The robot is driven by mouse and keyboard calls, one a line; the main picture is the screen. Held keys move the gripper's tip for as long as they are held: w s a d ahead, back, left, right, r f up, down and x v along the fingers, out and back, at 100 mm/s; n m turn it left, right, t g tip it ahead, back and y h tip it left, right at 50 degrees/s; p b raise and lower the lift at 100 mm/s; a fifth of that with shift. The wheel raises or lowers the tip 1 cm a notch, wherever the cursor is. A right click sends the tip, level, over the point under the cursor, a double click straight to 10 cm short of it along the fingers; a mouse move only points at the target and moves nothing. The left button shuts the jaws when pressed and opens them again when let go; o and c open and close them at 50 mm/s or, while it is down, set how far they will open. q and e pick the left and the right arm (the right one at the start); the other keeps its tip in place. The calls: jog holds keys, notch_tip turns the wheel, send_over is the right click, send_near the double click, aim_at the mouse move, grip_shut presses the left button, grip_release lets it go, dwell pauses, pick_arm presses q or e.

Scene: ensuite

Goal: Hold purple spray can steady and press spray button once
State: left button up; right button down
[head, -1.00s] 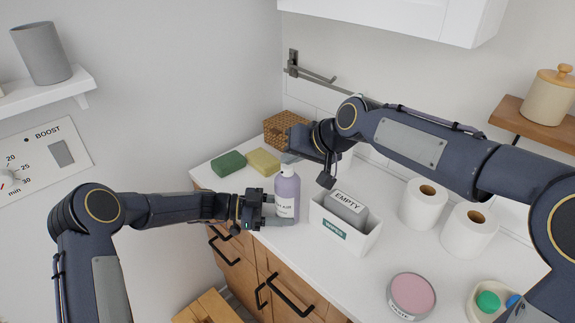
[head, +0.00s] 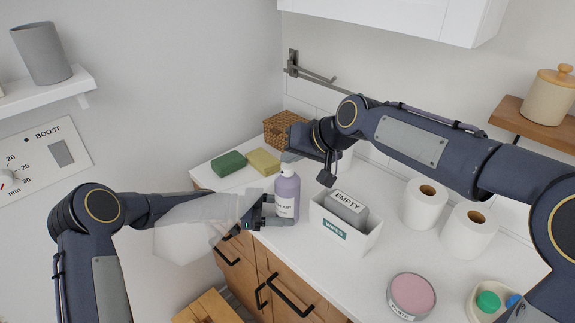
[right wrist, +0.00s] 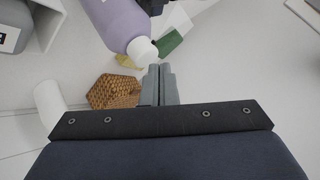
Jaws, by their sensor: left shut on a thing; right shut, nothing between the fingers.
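The purple spray can (head: 287,190) stands upright on the white counter near its front edge, with a white label and white top. My left gripper (head: 270,212) is shut on its lower body from the left. My right gripper (head: 291,157) is shut and empty, its fingertips at the can's top. In the right wrist view the shut fingers (right wrist: 158,84) are at the white top of the purple can (right wrist: 115,18); whether they touch is unclear. A pale translucent spray plume (head: 190,228) spreads left from the can's side across my left wrist. The button itself is hidden.
A white bin (head: 345,238) with a grey item marked EMPTY stands right of the can. Green (head: 229,163) and yellow (head: 264,161) sponges and a wicker basket (head: 285,127) lie behind. Paper rolls (head: 424,204) and a pink-topped tin (head: 411,295) are further right.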

aim_at(292, 169)
jog(key=shift+r, duration=0.3)
jog(key=shift+r, duration=2.55)
pick_arm(q)
jog(key=o, duration=0.8)
jog(key=shift+o, duration=0.2)
